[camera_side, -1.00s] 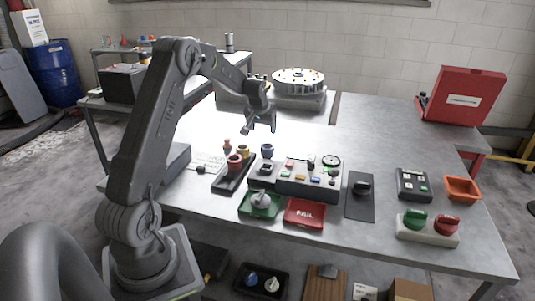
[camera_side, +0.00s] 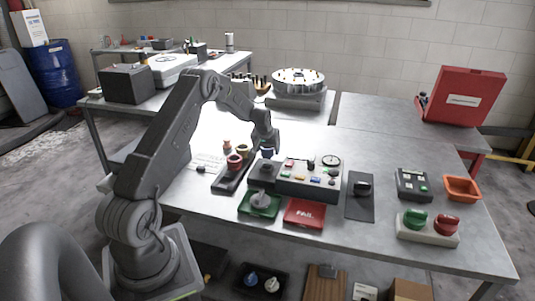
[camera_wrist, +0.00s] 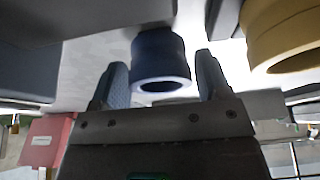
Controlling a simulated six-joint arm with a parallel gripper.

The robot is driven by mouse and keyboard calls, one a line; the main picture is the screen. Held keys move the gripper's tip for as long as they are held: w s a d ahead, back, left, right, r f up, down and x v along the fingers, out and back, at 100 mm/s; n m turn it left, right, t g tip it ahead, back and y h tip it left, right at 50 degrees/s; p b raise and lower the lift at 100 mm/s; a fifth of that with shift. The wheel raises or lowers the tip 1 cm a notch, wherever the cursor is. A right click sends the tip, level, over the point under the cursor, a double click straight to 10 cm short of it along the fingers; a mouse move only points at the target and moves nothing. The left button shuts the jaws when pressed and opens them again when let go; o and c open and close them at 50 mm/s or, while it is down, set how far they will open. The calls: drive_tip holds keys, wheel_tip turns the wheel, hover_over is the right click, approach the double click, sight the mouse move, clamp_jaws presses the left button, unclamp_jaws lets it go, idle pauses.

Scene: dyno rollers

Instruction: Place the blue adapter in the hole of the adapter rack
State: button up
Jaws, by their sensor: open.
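The blue adapter (camera_side: 266,154) stands on the table to the right of the adapter rack, behind the control box. My gripper (camera_side: 268,146) is open and low over it, hiding part of it in the side view. In the wrist view the blue adapter (camera_wrist: 160,62) lies between the two spread fingers of my gripper (camera_wrist: 162,80); I cannot tell whether they touch it. The black adapter rack (camera_side: 224,184) holds a red adapter (camera_side: 234,161) and a yellow adapter (camera_side: 243,150). The yellow adapter (camera_wrist: 282,35) also shows at the wrist view's right.
The control box (camera_side: 309,180) with buttons and a gauge stands close in front of the blue adapter. A green tray (camera_side: 247,212) and a red FAIL tray (camera_side: 304,213) lie nearer the front edge. The table behind the adapter is clear.

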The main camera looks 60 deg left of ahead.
drive_tip(key=shift+c, duration=0.2)
drive_tip(key=c, duration=0.6)
drive_tip(key=shift+c, duration=0.4)
drive_tip(key=shift+r, duration=0.15)
